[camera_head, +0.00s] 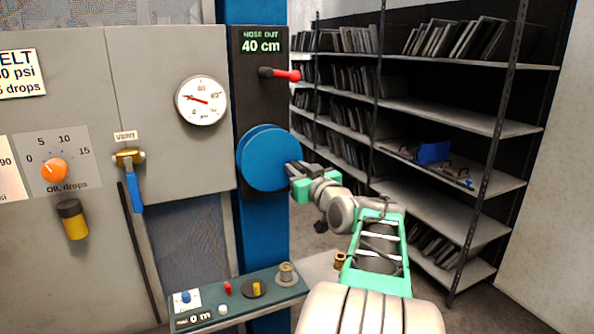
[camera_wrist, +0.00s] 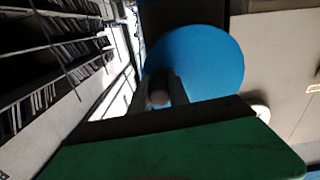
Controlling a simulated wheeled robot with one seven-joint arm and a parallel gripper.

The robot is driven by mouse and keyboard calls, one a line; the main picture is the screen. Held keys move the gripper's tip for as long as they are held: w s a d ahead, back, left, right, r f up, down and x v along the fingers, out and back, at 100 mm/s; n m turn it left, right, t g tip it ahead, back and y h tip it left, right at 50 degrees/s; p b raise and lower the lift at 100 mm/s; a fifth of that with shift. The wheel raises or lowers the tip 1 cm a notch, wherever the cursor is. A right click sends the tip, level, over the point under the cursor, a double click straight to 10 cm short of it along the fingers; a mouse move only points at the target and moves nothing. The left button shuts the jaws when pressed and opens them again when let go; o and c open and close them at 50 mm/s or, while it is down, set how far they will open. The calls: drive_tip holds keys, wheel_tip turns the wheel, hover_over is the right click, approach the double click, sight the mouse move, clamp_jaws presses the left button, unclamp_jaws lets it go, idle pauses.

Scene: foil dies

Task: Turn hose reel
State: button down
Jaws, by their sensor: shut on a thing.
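The hose reel (camera_head: 265,157) is a round blue disc on a black panel, under a display (camera_head: 261,41) that reads "HOSE OUT 40 cm". My gripper (camera_head: 292,170) is at the right edge of the reel, with its fingers shut on what looks like the reel's crank knob. In the wrist view the blue reel (camera_wrist: 205,60) fills the upper middle. A pale rounded knob end (camera_wrist: 159,97) shows between the fingers, above my green gripper body. The fingers hide most of the knob in the head view.
A red-handled lever (camera_head: 284,75) sticks out above the reel. A pressure gauge (camera_head: 202,101) and a blue-handled vent valve (camera_head: 133,180) are to the left. A small control box (camera_head: 240,298) lies below. Metal shelves (camera_head: 450,120) stand at right.

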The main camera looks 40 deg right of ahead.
drive_tip(key=shift+n+b, duration=0.3)
drive_tip(key=shift+b, duration=0.65)
